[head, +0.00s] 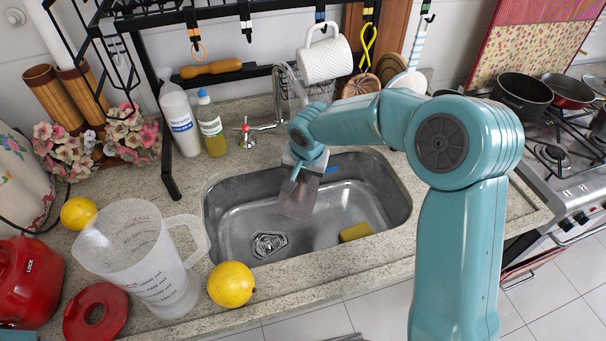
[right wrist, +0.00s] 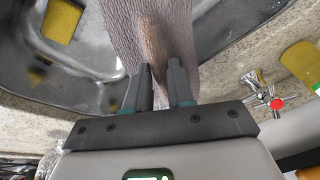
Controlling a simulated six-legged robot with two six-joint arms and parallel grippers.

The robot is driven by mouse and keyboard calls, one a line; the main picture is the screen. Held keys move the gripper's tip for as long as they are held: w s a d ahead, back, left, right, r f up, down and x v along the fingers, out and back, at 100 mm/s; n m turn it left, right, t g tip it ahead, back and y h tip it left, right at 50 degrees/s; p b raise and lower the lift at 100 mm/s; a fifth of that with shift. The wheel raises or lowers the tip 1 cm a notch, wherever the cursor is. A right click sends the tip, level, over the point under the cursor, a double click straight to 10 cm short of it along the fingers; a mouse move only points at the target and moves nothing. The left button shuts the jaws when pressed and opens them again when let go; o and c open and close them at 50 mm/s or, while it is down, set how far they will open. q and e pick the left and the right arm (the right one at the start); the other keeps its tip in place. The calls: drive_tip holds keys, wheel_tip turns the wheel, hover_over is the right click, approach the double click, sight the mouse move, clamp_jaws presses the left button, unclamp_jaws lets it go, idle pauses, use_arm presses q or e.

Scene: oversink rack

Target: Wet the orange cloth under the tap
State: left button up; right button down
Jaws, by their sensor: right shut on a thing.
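The cloth (head: 298,198) looks grey-brown rather than orange in both views. My right gripper (head: 301,172) is shut on it, and the cloth hangs down into the steel sink (head: 225,222). In the right wrist view, the fingers (right wrist: 163,82) pinch the folded cloth (right wrist: 131,28). The chrome tap (head: 279,103) stands behind the sink, and its spout end is close to my right wrist. Whether water falls on the cloth I cannot tell. The tap's red-marked handle (head: 245,131) is left of the spout. My left gripper is out of view.
A yellow sponge (head: 355,232) lies in the sink's right part. A clear measuring jug (head: 150,262) and a yellow fruit (head: 231,284) stand at front left. Bottles (head: 180,120) stand left of the tap. A white mug (head: 324,62) hangs above from the rack.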

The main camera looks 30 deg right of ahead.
drive_tip(key=shift+s+d, duration=0.1)
drive_tip(key=shift+d, duration=0.25)
idle(0.4)
drive_tip(key=shift+b, duration=0.35)
drive_tip(key=shift+a, duration=0.25)
drive_tip(key=shift+a+b, duration=0.15)
drive_tip(key=shift+b, duration=0.2)
drive_tip(key=shift+d, duration=0.4)
